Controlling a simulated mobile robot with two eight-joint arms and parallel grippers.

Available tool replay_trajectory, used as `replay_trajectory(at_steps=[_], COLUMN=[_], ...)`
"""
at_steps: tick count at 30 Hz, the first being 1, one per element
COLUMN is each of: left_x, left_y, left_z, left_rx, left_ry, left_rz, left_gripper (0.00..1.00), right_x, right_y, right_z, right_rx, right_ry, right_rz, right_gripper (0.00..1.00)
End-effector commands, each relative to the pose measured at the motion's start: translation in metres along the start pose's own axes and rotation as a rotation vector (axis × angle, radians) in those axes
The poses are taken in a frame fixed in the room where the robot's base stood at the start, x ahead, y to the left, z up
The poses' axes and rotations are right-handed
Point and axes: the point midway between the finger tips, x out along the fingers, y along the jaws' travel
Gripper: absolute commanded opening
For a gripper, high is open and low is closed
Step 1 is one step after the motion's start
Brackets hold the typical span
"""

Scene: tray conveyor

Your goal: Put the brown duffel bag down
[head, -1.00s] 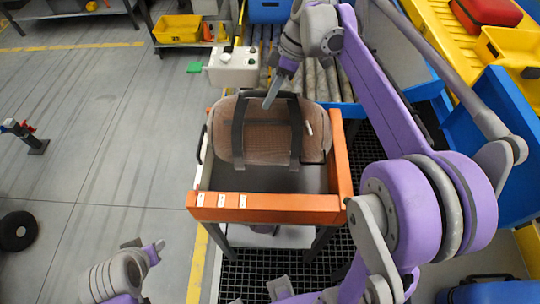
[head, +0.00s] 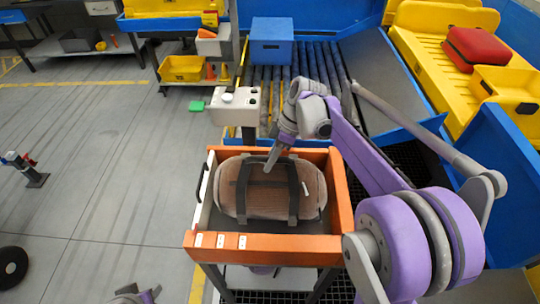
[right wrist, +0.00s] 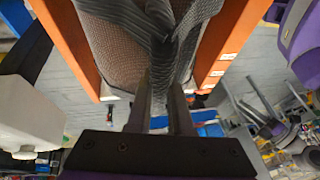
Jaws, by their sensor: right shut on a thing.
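The brown duffel bag (head: 268,203), with dark straps, is within the walls of an orange-walled tray (head: 270,248). It lies lengthwise across the tray, and grey floor shows around it. I cannot tell whether its underside touches the floor. My right gripper (head: 270,168) comes from above and is shut on the bag's dark strap near its top middle. In the right wrist view the fingers (right wrist: 164,98) close on the dark strap, with the brown mesh of the bag (right wrist: 112,45) beyond.
A white box on a post (head: 235,107) stands at the tray's back left. Behind is a roller conveyor (head: 290,92) with a blue bin (head: 271,50). A red case (head: 482,48) lies on a yellow surface at right. Open floor spreads to the left.

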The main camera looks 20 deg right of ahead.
Motion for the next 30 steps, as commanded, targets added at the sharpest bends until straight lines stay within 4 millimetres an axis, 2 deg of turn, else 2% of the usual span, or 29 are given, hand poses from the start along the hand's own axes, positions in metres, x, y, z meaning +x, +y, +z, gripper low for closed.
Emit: replay_trajectory(at_steps=[9, 10, 14, 25, 30], left_x=[0.001, 0.001, 0.001, -0.001, -0.002], left_y=[0.0, 0.0, 0.0, 0.0, 0.0], left_z=[0.001, 0.001, 0.001, -0.001, -0.002], left_rx=[0.0, 0.0, 0.0, 0.0, 0.0], left_ry=[-0.001, -0.001, -0.001, 0.001, 0.002], left_rz=[0.0, 0.0, 0.0, 0.0, 0.0], left_gripper=[0.45, 0.45, 0.45, 0.45, 0.45], right_x=[0.002, 0.002, 0.001, -0.003, -0.028], right_y=[0.0, 0.001, 0.001, 0.0, 0.001], right_z=[0.0, 0.001, 0.001, -0.001, 0.0], right_rx=[0.0, 0.0, 0.0, 0.0, 0.003], right_ry=[0.002, 0.0, 0.0, 0.0, 0.001], right_rz=[-0.001, 0.0, 0.0, 0.001, 0.002], right_gripper=[0.0, 0.24, 0.47, 0.48, 0.48])
